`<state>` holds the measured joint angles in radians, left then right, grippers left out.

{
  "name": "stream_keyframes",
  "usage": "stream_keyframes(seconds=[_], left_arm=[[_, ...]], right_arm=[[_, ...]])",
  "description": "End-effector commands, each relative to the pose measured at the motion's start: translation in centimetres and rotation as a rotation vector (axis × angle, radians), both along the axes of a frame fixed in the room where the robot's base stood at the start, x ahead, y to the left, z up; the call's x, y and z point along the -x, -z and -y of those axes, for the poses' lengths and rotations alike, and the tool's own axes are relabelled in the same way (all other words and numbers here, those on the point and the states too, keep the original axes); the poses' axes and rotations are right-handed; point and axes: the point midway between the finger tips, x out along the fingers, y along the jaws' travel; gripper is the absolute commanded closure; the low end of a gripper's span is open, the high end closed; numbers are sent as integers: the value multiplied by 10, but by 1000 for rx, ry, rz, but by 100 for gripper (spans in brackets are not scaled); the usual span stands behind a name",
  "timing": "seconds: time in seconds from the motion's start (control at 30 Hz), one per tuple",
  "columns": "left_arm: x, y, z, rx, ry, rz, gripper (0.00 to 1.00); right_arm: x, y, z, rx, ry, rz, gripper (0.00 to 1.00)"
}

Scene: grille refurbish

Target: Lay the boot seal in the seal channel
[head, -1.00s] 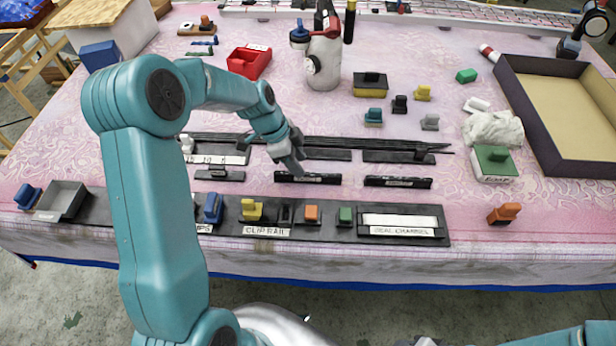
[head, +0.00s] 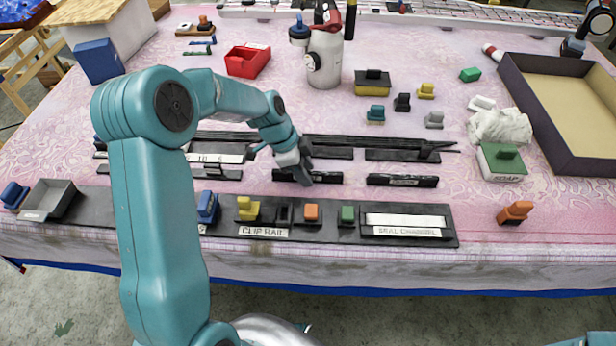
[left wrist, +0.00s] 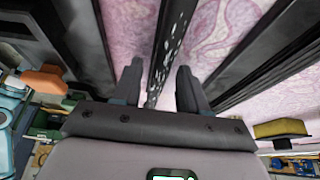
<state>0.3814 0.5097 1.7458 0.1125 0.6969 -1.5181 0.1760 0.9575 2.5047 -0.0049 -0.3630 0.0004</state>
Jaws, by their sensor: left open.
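My left gripper (head: 304,172) is open, low over a dark strip (head: 326,178) with a small unreadable label on the pink cloth. In the left wrist view, its two fingers (left wrist: 160,88) stand apart, with a black strip with white specks (left wrist: 172,45) running between them; I cannot tell if they touch it. I cannot tell for sure which dark strip is the boot seal. The seal channel (head: 408,232) is a black holder with a lettered front and a long white face, at the right end of the front rail. My right gripper is out of view.
A similar dark strip (head: 402,180) lies to the right. Long black rails (head: 385,143) lie behind. The clip rail (head: 263,232) carries coloured clips in front. An orange block (head: 515,212) and a soap box (head: 502,165) sit right. Cloth between the dark strips and front rail is clear.

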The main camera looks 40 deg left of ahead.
Motion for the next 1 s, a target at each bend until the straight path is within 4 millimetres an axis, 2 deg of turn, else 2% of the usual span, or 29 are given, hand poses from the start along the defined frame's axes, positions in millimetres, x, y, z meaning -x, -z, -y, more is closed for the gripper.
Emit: stream_keyframes(seconds=[0.17,0.23,0.3,0.33,1.0], left_arm=[[0,0,0,0,0,0,57],[0,0,0,0,0,0,74],[0,0,0,0,0,0,96],[0,0,0,0,0,0,100],[0,-11,0,0,0,1,100]], right_arm=[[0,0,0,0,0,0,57],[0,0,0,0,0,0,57],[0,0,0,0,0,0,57],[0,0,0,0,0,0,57],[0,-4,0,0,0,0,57]])
